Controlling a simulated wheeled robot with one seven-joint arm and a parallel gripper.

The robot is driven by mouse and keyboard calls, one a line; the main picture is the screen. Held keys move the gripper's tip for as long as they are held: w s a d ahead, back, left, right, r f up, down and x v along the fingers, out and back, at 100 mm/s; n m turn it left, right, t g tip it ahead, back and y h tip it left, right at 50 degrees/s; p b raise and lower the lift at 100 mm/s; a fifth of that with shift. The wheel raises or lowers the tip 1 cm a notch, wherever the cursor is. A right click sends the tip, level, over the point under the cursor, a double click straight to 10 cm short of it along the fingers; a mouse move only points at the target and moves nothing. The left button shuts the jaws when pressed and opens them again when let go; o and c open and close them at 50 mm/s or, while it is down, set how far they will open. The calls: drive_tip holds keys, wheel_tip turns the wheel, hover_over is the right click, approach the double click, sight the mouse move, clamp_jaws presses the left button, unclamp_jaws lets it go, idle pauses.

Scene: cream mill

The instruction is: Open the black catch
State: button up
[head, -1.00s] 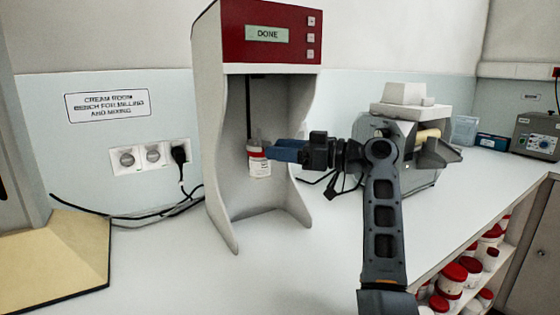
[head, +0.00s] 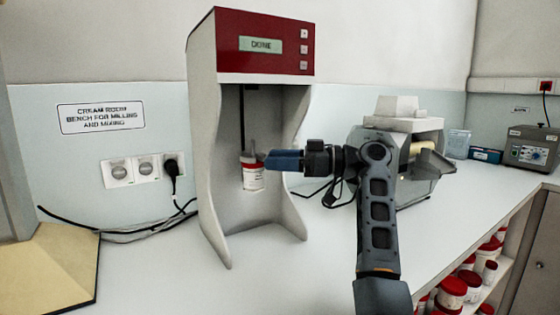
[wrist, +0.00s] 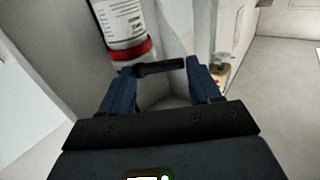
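The black catch (wrist: 158,68) is a short dark bar in the wrist view, lying across the gap between my fingertips beside the jar. My gripper (wrist: 160,72) has two blue fingers, spread apart, one near each end of the bar. Whether they touch it is unclear. A white jar with a red band (wrist: 127,30) is just beyond the left finger. In the head view the jar (head: 253,178) hangs inside the mixing machine (head: 212,150), and my gripper (head: 270,160) reaches it from the right. The catch cannot be made out there. The display reads DONE.
The machine's side walls stand close around the jar. A grey mill (head: 395,150) stands on the bench right of it, behind my arm. Sockets (head: 132,171) and cables are at left. Bench space in front (head: 170,285) is clear.

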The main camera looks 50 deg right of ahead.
drive_tip(key=o, duration=0.4)
drive_tip(key=shift+b+v, duration=0.55)
drive_tip(key=shift+v, duration=3.3)
drive_tip(key=shift+c, duration=0.5)
